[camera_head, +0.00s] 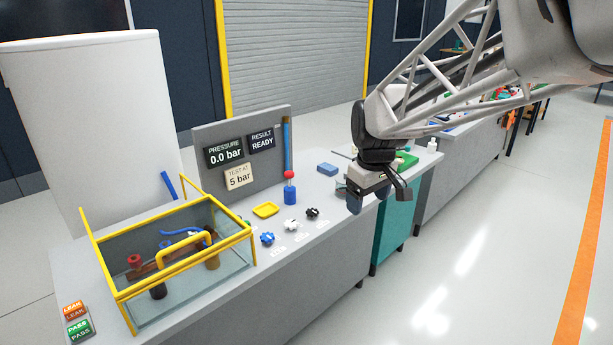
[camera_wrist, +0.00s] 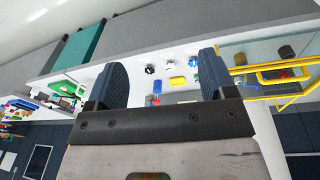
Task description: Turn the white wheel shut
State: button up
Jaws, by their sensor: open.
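The white wheel (camera_head: 291,225) is a small lobed handwheel on the front strip of the grey bench, between a blue wheel (camera_head: 267,238) and a black wheel (camera_head: 312,213). In the wrist view the white wheel (camera_wrist: 172,66) shows small and distant, between my two fingers. My gripper (camera_head: 369,202) is open and empty, with its blue fingers pointing down. It is to the right of the wheels in the head view and apart from them. In the wrist view my gripper (camera_wrist: 163,78) has a wide gap between its fingers. Nothing hides the white wheel.
A yellow-framed glass tank (camera_head: 190,260) stands on the left of the bench. A grey panel (camera_head: 245,155) behind reads 0.0 bar and READY. A yellow tray (camera_head: 266,210), a blue-and-red column (camera_head: 290,190) and a blue block (camera_head: 327,169) stand behind the wheels.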

jog(key=w+a+f+n, duration=0.3)
jog(key=w+a, duration=0.1)
jog(key=w, duration=0.6)
jog(key=n+g, duration=0.2)
jog(key=n, duration=0.5)
send_over(291, 222)
jog(key=f, duration=2)
jog(key=shift+s+d+f, duration=0.15)
jog(key=shift+d, duration=0.1)
jog(key=shift+w+a+f+n, duration=0.2)
jog(key=shift+a+f+n, duration=0.1)
jog(key=shift+f, duration=0.1)
jog(key=shift+f, duration=3.9)
